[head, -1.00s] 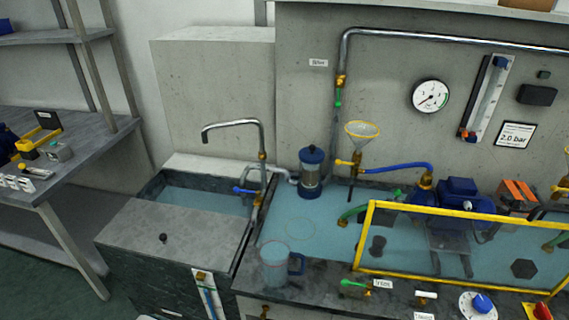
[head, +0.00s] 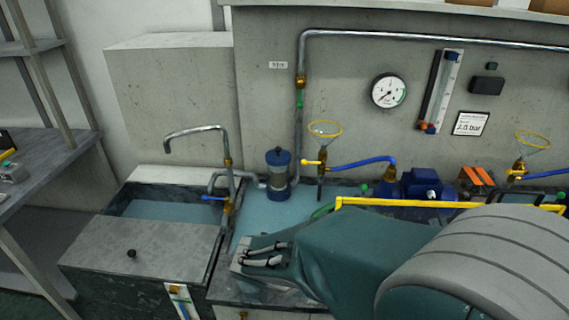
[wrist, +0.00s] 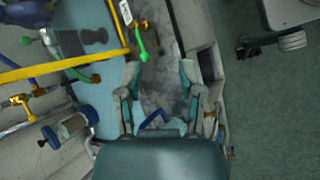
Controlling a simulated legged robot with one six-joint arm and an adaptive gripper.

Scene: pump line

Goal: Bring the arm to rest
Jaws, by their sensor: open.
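My gripper (head: 262,254) is in the head view above the front left of the pump bench, with its fingers pointing left. In the wrist view my gripper (wrist: 158,82) has its two fingers spread apart with nothing held between them. A blue jug handle (wrist: 155,118) shows below and between the fingers in the wrist view. The rest of the jug is mostly hidden by my gripper, and my arm hides it in the head view.
A yellow frame (head: 400,204) stands on the bench behind my arm. The sink (head: 150,208), tap (head: 227,160) and blue-capped filter (head: 278,175) are left and behind. A green-handled valve (wrist: 141,45) lies ahead of the fingers. Open floor (wrist: 270,110) shows on the right.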

